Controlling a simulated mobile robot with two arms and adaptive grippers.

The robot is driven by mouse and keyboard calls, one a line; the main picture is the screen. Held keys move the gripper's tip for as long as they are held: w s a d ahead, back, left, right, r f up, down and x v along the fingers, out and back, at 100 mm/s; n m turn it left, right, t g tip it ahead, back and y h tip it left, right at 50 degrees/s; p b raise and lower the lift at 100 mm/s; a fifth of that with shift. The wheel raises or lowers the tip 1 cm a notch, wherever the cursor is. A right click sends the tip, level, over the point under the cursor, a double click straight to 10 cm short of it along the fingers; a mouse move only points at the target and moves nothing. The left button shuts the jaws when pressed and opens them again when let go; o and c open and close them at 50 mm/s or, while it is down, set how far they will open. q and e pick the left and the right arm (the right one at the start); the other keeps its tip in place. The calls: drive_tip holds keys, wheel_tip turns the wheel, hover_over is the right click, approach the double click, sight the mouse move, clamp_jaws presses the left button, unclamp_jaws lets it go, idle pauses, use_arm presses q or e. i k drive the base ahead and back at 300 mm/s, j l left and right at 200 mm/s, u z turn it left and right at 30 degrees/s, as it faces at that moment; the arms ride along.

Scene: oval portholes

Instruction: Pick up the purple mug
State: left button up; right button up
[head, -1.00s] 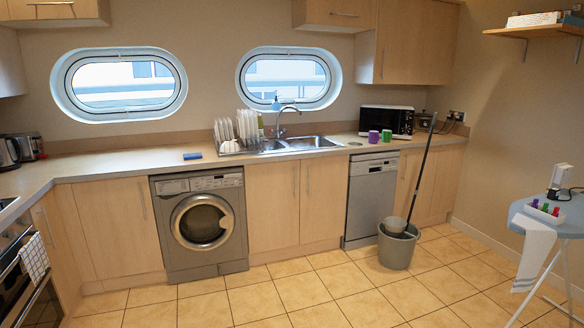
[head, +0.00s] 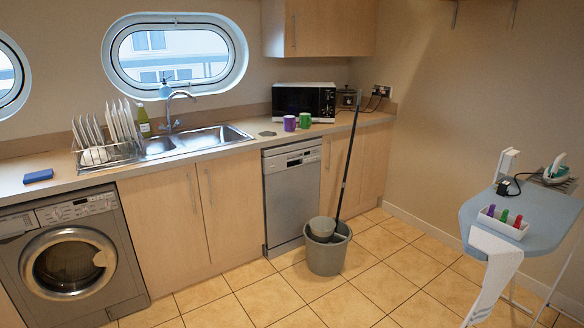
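The purple mug (head: 290,123) stands upright on the worktop (head: 240,150), in front of the microwave and above the dishwasher. A green mug (head: 305,120) stands close beside it on the right. Neither of my grippers shows in the head view, and both mugs are well ahead of me across the floor.
A grey bucket with a mop (head: 329,250) stands on the floor before the dishwasher (head: 291,195). An ironing board (head: 520,230) with a small tray is at the right. The microwave (head: 304,101) is behind the mugs.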

sight(290, 123)
drive_tip(key=i+u, duration=0.1)
drive_tip(key=i, duration=0.45)
drive_tip(key=i+l+u, duration=0.1)
drive_tip(key=i, duration=0.45)
drive_tip(key=i+l+u, duration=0.1)
drive_tip(key=i+l, duration=0.15)
drive_tip(key=i, duration=0.3)
drive_tip(key=i+l+u, duration=0.1)
drive_tip(key=i, duration=0.45)
drive_tip(key=i+l+u, duration=0.4)
drive_tip(key=i, duration=0.15)
drive_tip(key=i+l+u, duration=0.35)
drive_tip(key=i+l, duration=0.15)
